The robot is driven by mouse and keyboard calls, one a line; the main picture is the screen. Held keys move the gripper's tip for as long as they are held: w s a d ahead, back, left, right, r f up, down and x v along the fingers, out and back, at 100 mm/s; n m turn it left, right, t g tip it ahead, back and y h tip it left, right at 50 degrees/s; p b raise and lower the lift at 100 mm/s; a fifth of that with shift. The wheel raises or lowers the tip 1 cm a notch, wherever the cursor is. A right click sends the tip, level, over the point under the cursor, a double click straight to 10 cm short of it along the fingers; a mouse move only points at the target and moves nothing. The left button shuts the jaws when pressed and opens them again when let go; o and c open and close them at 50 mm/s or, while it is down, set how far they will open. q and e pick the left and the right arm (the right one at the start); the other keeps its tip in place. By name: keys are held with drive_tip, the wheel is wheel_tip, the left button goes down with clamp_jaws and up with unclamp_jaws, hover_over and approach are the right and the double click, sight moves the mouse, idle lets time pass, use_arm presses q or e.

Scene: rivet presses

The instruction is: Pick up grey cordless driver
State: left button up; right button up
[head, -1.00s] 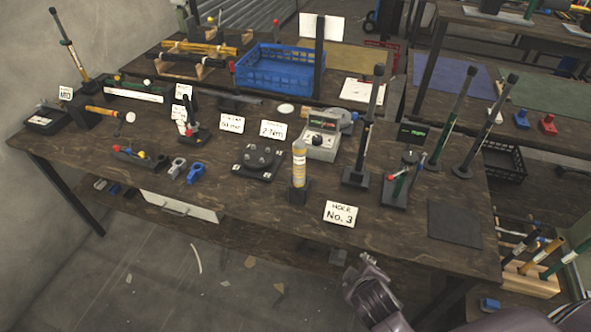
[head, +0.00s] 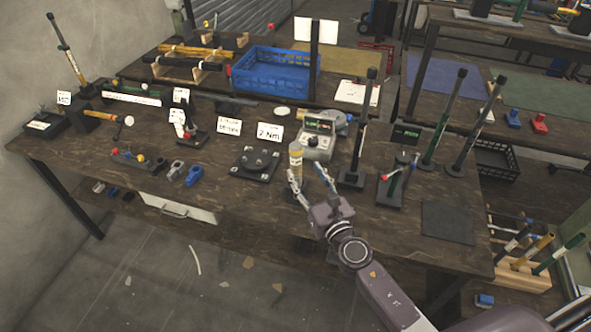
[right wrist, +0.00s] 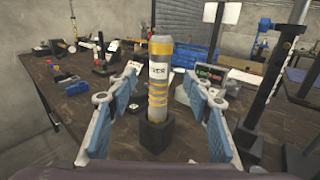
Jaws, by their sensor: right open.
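The grey cordless driver (head: 296,158) is a grey cylinder with yellow bands and a white label. It stands upright in a black block in the right wrist view (right wrist: 159,75), near the front of the dark wooden bench (head: 250,212). My right gripper (head: 306,175) is open and empty. In the right wrist view its two blue-padded fingers (right wrist: 160,98) stand to the left and right of the driver, and I see gaps on both sides. In the head view the gripper hides the driver's lower part and base. My left gripper is not in view.
A grey box with a display (head: 318,142) stands behind the driver. A tall black post (head: 360,140) on a base stands close on its right. A round black fixture (head: 256,162) and a "2 Nm" card (head: 270,133) are to the left. The bench front is mostly clear.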

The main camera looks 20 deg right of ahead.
sight(299, 163)
drive_tip(key=w, duration=0.5)
drive_tip(key=w+b, duration=0.1)
drive_tip(key=w, duration=0.1)
drive_tip(key=shift+w+a+f, duration=0.3)
drive_tip(key=shift+f, duration=0.1)
drive_tip(key=shift+s, duration=0.1)
drive_tip(key=shift+c, duration=0.4)
clamp_jaws()
drive_tip(key=shift+r, duration=0.15)
